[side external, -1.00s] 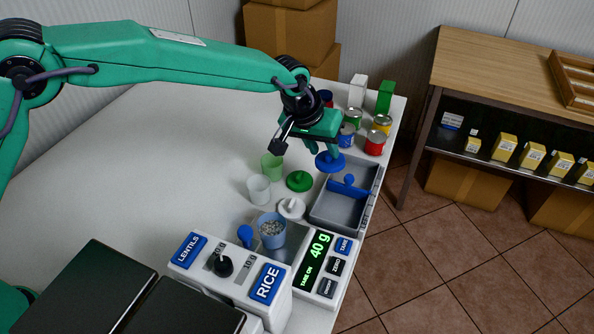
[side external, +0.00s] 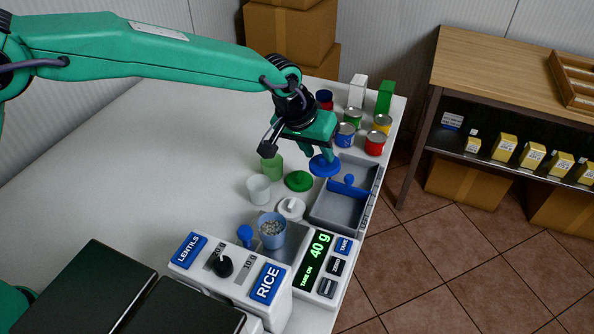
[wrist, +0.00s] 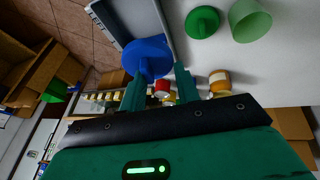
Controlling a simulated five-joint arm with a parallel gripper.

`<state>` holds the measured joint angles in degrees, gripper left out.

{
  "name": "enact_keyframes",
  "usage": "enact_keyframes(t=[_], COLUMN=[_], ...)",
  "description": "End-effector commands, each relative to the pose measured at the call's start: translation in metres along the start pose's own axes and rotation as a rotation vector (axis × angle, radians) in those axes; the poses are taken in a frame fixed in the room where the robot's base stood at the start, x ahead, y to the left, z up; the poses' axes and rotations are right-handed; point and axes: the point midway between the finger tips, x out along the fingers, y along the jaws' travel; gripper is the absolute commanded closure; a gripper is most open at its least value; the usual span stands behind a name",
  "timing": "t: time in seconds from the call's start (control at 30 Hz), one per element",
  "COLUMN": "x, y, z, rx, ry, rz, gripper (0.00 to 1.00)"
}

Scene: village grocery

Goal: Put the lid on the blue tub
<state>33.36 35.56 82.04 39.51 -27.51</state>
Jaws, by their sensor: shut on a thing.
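My gripper (side external: 322,152) is shut on the blue lid (side external: 325,168) and holds it in the air near the far-left corner of the grey tray. In the wrist view the blue lid (wrist: 149,57) sits at the fingertips (wrist: 158,80). The blue tub (side external: 272,231) stands on the scale's plate toward the front, filled with pale grains and without a lid on it. The lid is well apart from the tub. The scale display (side external: 318,252) reads 40 g.
A green lid (side external: 299,181) and a white lid (side external: 291,208) lie between lid and tub. A green tub (side external: 271,167) and a white tub (side external: 258,189) stand left. The grey tray (side external: 334,222) has a blue divider. Several cans stand behind. The dispenser (side external: 205,278) is in front.

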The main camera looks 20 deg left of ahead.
Motion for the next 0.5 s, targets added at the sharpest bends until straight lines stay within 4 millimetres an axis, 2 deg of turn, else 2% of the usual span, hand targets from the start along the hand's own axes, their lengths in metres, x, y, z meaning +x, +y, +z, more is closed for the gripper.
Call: enact_keyframes(t=[0.5], x=[-0.066], y=[-0.004], z=[0.084], rx=[0.166], ry=[-0.017], rz=[0.021], gripper=[0.92])
